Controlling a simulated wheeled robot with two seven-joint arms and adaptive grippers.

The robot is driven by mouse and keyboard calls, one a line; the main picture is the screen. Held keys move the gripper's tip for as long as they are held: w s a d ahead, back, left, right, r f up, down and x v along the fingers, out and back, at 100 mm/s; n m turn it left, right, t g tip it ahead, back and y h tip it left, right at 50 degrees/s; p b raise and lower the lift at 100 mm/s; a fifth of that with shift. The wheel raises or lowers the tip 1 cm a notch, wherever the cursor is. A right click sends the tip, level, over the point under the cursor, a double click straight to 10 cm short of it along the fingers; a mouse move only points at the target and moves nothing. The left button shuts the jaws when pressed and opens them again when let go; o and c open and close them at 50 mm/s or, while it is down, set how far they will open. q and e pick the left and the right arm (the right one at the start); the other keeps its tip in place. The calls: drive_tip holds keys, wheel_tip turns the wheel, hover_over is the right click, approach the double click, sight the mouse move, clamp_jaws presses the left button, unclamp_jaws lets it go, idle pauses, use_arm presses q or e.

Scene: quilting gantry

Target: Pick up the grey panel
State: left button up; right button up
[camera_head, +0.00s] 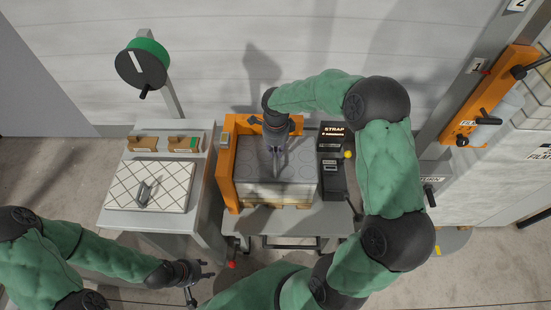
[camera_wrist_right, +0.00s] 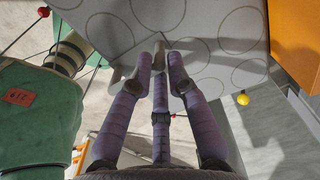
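The grey panel (camera_head: 299,168) with a pattern of circles lies on a pale block inside an orange frame on the right-hand stand. It fills the top of the right wrist view (camera_wrist_right: 225,25). My right gripper (camera_head: 276,172) reaches down over the panel's middle. In the right wrist view its fingers (camera_wrist_right: 161,60) close in around a small grey raised piece (camera_wrist_right: 128,72) on the panel; whether they grip it is unclear. My left gripper (camera_head: 205,270) is apart from the panel, low in front of the stands, with its fingers spread and empty.
A white quilted pad (camera_head: 120,186) with a grey handle lies on the left table. An orange frame side (camera_head: 225,178) borders the panel, and a black box marked STRAP (camera_head: 332,130) stands at its right. A green reel (camera_head: 143,65) stands behind on a post.

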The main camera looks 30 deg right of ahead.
wheel_tip(320, 180, down, 4)
drive_tip(key=shift+r+b, duration=0.1)
drive_tip(key=shift+b, duration=0.25)
clamp_jaws()
drive_tip(key=shift+r, duration=0.15)
